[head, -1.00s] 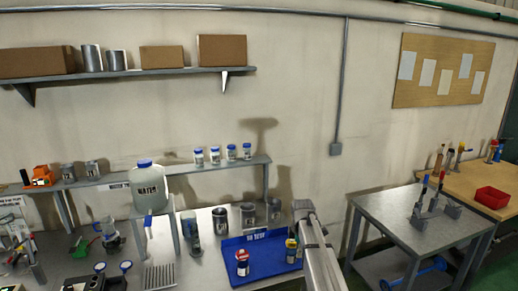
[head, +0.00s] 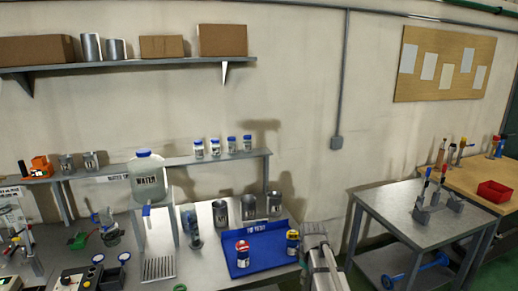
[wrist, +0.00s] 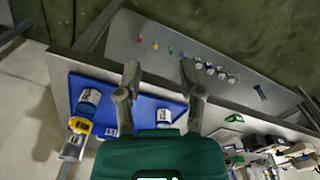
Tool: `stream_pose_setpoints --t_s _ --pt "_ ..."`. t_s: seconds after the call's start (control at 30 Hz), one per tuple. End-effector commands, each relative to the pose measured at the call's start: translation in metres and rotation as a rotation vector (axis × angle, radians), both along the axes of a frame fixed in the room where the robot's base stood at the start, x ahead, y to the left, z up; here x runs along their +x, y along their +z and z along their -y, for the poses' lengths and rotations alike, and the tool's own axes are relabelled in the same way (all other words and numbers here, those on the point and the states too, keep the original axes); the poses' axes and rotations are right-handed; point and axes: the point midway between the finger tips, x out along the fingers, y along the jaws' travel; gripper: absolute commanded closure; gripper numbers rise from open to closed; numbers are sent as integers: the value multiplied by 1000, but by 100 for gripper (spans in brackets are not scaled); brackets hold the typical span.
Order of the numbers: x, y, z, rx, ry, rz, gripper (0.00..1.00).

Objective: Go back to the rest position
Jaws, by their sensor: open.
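My gripper (wrist: 160,72) is open, with two grey fingers apart and nothing between them. In the wrist view it hangs over the edge of the blue tray (wrist: 118,88) and the grey bench. My arm (head: 318,258) rises at the bottom of the head view, just right of the blue tray (head: 232,271). The gripper's fingers cannot be made out there.
Grey cups (head: 248,207) stand behind the tray. A water jug (head: 148,178) is on a stand to the left. Several blue-capped jars (head: 215,147) line a low shelf. A side table (head: 395,214) with a tool rack stands right, with a gap before it.

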Motion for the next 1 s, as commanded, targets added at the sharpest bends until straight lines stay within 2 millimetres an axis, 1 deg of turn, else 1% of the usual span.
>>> stream_pose_setpoints --t_s 0.03,0.2,0.4,0.5,0.6,0.7,1.0 --pt "-22 -11 1 0 -70 0 50" --pt "-67 -27 3 0 -320 0 50" --pt "-115 -43 5 -1 -592 0 50" --pt "-131 -49 6 0 -694 0 50" --pt "-141 -52 6 0 -761 0 50" --pt "-145 -53 7 0 -796 0 50" --pt "-145 -52 7 0 -805 0 50"
